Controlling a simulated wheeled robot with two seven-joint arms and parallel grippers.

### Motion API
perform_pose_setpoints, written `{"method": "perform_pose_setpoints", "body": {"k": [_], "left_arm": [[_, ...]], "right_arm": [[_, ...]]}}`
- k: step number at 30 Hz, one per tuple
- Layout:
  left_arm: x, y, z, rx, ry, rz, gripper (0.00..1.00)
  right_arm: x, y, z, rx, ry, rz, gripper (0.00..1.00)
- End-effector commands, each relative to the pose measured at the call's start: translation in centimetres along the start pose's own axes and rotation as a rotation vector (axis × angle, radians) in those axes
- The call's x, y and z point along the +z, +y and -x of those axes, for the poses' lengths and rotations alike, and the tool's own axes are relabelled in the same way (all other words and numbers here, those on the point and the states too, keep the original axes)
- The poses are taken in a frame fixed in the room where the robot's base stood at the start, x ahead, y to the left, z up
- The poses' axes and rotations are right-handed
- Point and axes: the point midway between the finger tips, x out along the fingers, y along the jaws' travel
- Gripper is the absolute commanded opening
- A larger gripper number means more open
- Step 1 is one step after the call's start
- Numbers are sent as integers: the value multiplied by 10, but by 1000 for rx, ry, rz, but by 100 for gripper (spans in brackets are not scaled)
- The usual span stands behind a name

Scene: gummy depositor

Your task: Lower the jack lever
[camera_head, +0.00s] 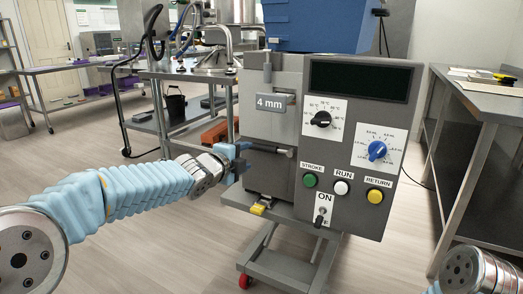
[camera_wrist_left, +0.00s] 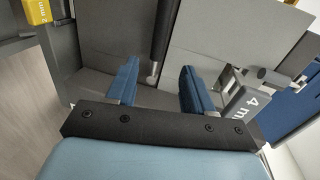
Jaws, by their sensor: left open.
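A dark horizontal rod (camera_head: 270,147), which looks like the jack lever, sticks out at the front of the grey depositor (camera_head: 268,120), below the grey 4 mm block (camera_head: 271,103). My left gripper (camera_head: 241,157) is open at the left side of the machine, at about the rod's height. In the left wrist view, the rod (camera_wrist_left: 162,42) reaches down toward the gap between the two blue fingers (camera_wrist_left: 158,88), its rounded end near their tips. It is not gripped; whether a finger touches it is unclear. My right gripper is out of view.
The control panel (camera_head: 352,150) with knobs and buttons stands right of the rod. A yellow block (camera_head: 260,208) sits low on the machine's cart (camera_head: 290,255). A steel table (camera_head: 480,110) is at the right; open floor lies around the cart.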

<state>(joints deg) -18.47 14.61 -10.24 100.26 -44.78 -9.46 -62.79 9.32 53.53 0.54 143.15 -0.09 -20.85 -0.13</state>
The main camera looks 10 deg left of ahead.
Motion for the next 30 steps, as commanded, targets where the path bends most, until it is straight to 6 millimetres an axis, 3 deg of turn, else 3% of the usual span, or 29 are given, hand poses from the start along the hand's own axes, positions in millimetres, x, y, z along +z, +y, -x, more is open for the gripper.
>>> {"method": "perform_pose_setpoints", "body": {"k": [6,13,18,26,30], "left_arm": [[0,-1,-52,4,-1,3,52],[0,0,-93,3,-1,4,52],[0,0,-106,1,0,5,52],[0,2,-108,2,0,6,52],[0,2,-108,2,0,6,33]], "right_arm": [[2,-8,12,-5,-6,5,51],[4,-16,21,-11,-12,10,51],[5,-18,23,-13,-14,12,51],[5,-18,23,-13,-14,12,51],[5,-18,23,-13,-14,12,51]]}}
